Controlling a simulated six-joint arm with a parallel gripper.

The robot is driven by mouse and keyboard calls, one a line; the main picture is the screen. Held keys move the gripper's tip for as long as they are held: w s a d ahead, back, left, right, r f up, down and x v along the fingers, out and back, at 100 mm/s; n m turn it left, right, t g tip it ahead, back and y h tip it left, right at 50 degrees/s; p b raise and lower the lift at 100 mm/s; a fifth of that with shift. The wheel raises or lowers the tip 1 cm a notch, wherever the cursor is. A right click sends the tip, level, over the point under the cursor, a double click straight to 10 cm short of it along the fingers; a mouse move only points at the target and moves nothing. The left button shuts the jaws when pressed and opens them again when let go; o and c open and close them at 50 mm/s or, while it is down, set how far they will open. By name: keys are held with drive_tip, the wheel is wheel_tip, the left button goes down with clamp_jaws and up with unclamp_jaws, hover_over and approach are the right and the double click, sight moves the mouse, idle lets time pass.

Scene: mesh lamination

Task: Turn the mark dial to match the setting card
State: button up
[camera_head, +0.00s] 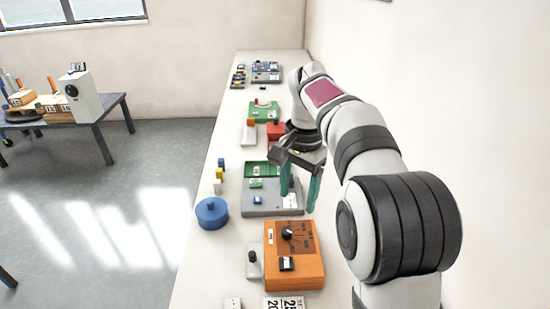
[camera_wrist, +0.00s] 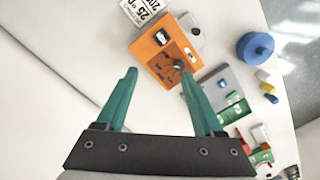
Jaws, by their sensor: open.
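An orange box (camera_head: 312,266) stands on the long white table. A round black dial (camera_head: 287,233) sits on its brown marked face; the marks are too small to read. The box (camera_wrist: 145,49) and dial (camera_wrist: 178,67) also show in the wrist view, with the dial close to the right fingertip in the picture. A white card (camera_head: 286,303) printed with 25 and 20 lies at the near edge, partly cut off. It also shows in the wrist view (camera_wrist: 142,9). My gripper (camera_head: 300,193) has teal fingers, open and empty, above the table beyond the box.
A grey panel with a green tray (camera_head: 262,169) lies just beyond the orange box. A blue round pot (camera_head: 211,213) and small coloured blocks (camera_head: 219,174) stand at the table's left edge. A grey piece with a black knob (camera_head: 254,264) adjoins the box's left side.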

drive_tip(key=m, duration=0.1)
hover_over(288, 230)
wheel_tip(288, 230, down, 5)
wheel_tip(288, 230, down, 16)
drive_tip(key=shift+r, duration=0.15)
drive_tip(key=shift+c, duration=0.2)
clamp_jaws()
